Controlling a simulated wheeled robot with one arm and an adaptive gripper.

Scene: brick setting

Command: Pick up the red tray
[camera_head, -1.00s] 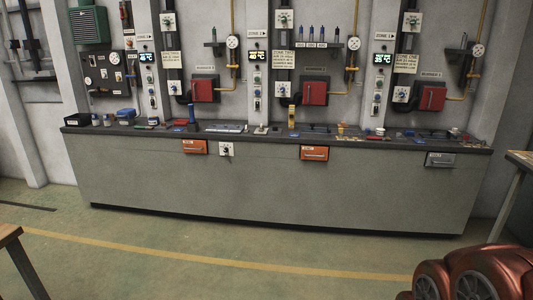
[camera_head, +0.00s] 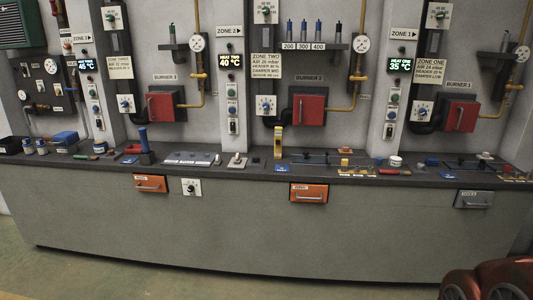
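A flat red piece (camera_head: 131,149), which may be the red tray, lies on the dark counter top left of centre, next to a blue upright tool (camera_head: 144,145). A smaller red item (camera_head: 389,172) lies near the counter's front edge, right of centre. Both are small in the view, so I cannot tell for sure which is the tray. My gripper is not in view.
A long grey counter (camera_head: 240,235) stands ahead, with orange drawers (camera_head: 150,183) (camera_head: 308,193) and a grey drawer (camera_head: 474,199) in its front. Red burner doors (camera_head: 309,110) are on the wall behind. Green floor (camera_head: 60,278) is clear at the lower left.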

